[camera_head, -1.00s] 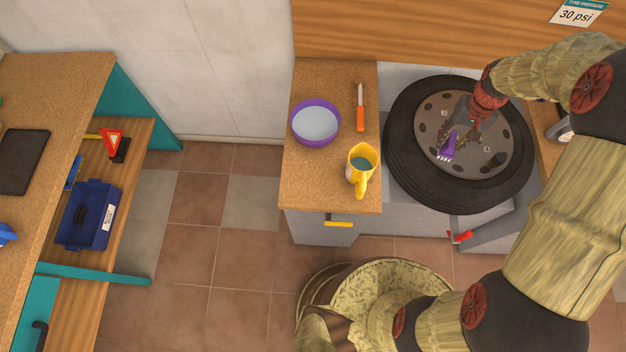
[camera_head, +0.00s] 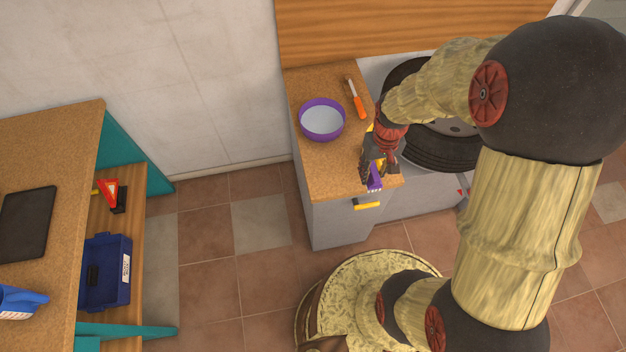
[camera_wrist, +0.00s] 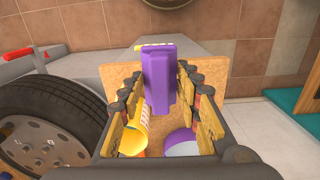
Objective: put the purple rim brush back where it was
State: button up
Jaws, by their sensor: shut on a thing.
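The purple rim brush (camera_head: 375,184) is in my gripper (camera_head: 374,172), over the front right part of the small cork-topped counter (camera_head: 318,178). In the wrist view the brush (camera_wrist: 159,82) stands out between the two fingers of my gripper (camera_wrist: 158,78), which are shut on it. In the head view my arm hides much of the tyre (camera_head: 430,155).
A purple bowl (camera_head: 322,120) and an orange-handled tool (camera_head: 357,100) lie on the counter.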

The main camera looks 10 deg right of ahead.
jog(key=w+a+f, duration=0.2)
jog(key=w+f, duration=0.1)
jog(key=w+a+f+b, duration=0.1)
jog(key=w+a+f, duration=0.2)
jog(key=w, duration=0.1)
jog(key=w+a+f+b, duration=0.1)
jog(key=w+a+f, duration=0.1)
jog(key=w+f, duration=0.1)
jog(key=shift+w+a+f, duration=0.2)
jog(key=shift+w+f, duration=0.05)
jog(key=shift+w, duration=0.4)
jog(key=shift+w+a+f, duration=0.2)
jog(key=shift+w+f, duration=0.05)
jog(key=shift+f, duration=0.15)
jog(key=shift+f+b, duration=0.45)
jog(key=shift+f, duration=1)
jog(key=shift+f, duration=0.15)
jog(key=o, duration=1.1)
